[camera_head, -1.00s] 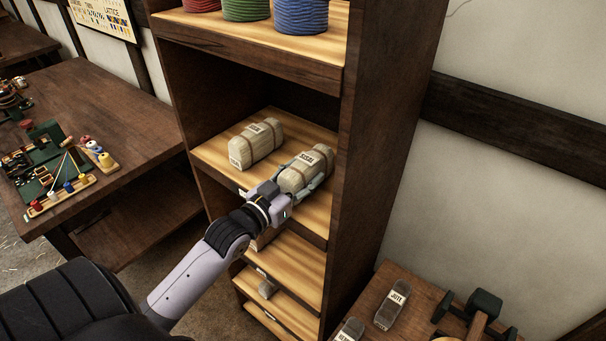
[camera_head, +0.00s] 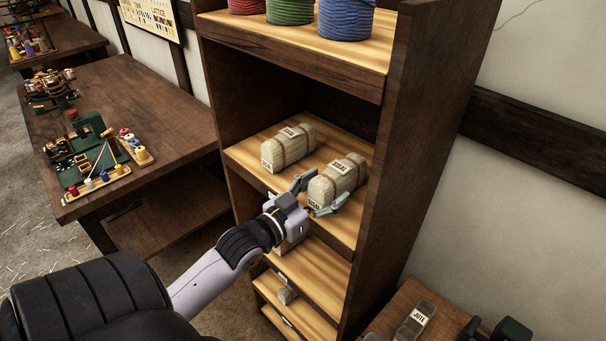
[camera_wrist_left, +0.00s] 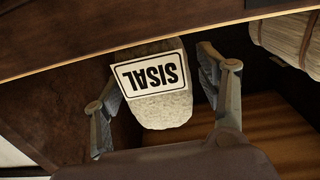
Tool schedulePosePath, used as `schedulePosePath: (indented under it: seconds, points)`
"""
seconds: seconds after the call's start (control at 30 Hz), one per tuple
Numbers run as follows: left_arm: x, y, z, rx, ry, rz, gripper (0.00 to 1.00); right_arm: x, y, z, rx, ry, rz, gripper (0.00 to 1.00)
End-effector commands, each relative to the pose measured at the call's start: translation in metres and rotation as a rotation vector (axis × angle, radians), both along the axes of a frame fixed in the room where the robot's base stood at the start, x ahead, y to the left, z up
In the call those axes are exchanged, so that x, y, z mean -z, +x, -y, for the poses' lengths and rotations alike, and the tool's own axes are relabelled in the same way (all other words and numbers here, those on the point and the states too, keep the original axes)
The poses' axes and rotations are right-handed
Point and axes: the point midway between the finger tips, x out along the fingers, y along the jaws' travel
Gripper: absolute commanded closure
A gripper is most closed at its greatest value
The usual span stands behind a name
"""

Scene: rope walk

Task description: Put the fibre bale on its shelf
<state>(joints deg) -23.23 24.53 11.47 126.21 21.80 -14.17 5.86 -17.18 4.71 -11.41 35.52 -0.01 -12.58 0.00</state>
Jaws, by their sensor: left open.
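The fibre bale (camera_head: 345,181), pale with a strap and SISAL labels, lies on the middle board of the shelf (camera_head: 343,228), at its right side. A second similar bale (camera_head: 290,150) lies to its left. My left gripper (camera_head: 326,188) is open at the bale's near end, with one finger to each side. In the left wrist view the sisal bale (camera_wrist_left: 165,110) shows between the open fingers (camera_wrist_left: 158,68), its label upside down. Whether the fingers touch it I cannot tell. The other bale (camera_wrist_left: 290,42) shows at the upper right there. My right gripper is out of view.
Red, green and blue rope coils (camera_head: 289,10) stand on the board above. Lower boards (camera_head: 318,275) lie below my left arm. A workbench (camera_head: 150,105) with tools and spools stands left. A grey JUTE block (camera_head: 415,322) lies on a wooden surface at the lower right.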

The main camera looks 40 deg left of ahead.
Motion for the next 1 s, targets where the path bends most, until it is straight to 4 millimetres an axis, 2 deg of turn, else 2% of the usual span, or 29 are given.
schedulePosePath:
  seconds: [0.03,0.2,0.43,0.6,1.0]
  points:
    - [0.005,-0.012,-0.001,0.000,0.000,-0.004,0.34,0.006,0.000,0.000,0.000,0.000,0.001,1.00]
    - [0.005,-0.046,-0.004,0.000,0.000,-0.004,0.34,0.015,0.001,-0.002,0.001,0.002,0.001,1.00]
    - [0.003,-0.076,-0.006,0.000,0.000,-0.003,0.34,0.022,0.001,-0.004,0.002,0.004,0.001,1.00]
    - [0.001,-0.085,-0.006,0.001,0.000,0.000,0.34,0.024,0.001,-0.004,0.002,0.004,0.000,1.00]
    - [0.000,-0.086,-0.007,0.000,0.000,0.000,0.34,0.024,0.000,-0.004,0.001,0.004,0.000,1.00]
